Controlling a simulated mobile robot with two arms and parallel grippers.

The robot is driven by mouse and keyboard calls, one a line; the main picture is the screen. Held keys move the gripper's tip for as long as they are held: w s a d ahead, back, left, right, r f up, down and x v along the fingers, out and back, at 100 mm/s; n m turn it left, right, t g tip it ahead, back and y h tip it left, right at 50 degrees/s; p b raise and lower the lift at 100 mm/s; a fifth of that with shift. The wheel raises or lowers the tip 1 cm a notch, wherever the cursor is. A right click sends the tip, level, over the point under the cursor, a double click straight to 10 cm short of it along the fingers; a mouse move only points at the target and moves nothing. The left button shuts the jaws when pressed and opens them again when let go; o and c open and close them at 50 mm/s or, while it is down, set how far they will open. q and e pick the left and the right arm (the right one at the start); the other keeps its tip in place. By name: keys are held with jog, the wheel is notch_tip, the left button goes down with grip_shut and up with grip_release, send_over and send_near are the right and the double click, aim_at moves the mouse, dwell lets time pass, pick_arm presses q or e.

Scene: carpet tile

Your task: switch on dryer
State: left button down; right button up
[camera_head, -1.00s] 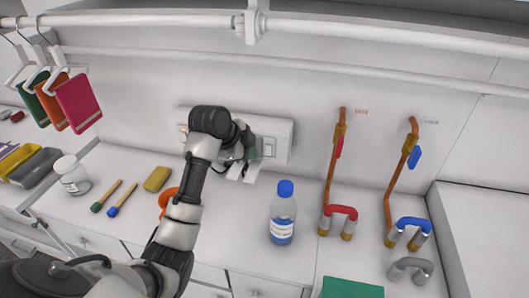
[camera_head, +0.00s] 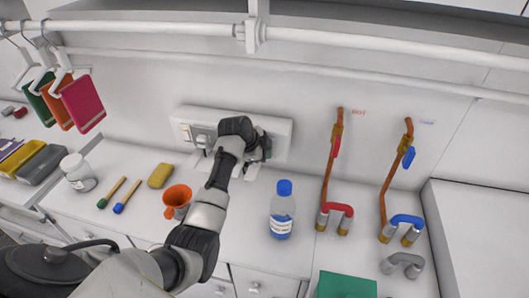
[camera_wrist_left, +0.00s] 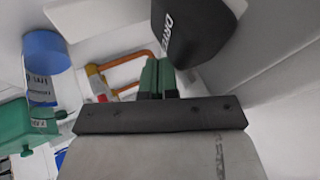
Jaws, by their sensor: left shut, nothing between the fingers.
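A long white switch panel (camera_head: 187,128) is fixed to the back wall. Its left part with small switches is visible; its right part is largely covered by my left arm. My left gripper (camera_wrist_left: 157,78) is at the right part of the panel, mostly hidden behind its own wrist in the head view. In the left wrist view its green fingers are together, with nothing between them. Close beyond the fingers is a dark block (camera_wrist_left: 190,30) with lettering starting "DR"; the rest is hard to read. Whether the fingers touch anything cannot be told. My right gripper is not in view.
An orange funnel (camera_head: 176,201) and a yellow sponge (camera_head: 160,175) lie left of the arm. A blue-capped bottle (camera_head: 282,212) stands to its right. Copper pipes (camera_head: 329,170) rise farther right. A white rail (camera_head: 150,28) crosses above.

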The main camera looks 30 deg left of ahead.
pick_arm(q)
jog(key=shift+r, duration=0.8)
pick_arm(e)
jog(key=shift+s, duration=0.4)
pick_arm(q)
jog(key=shift+d+f, duration=0.1)
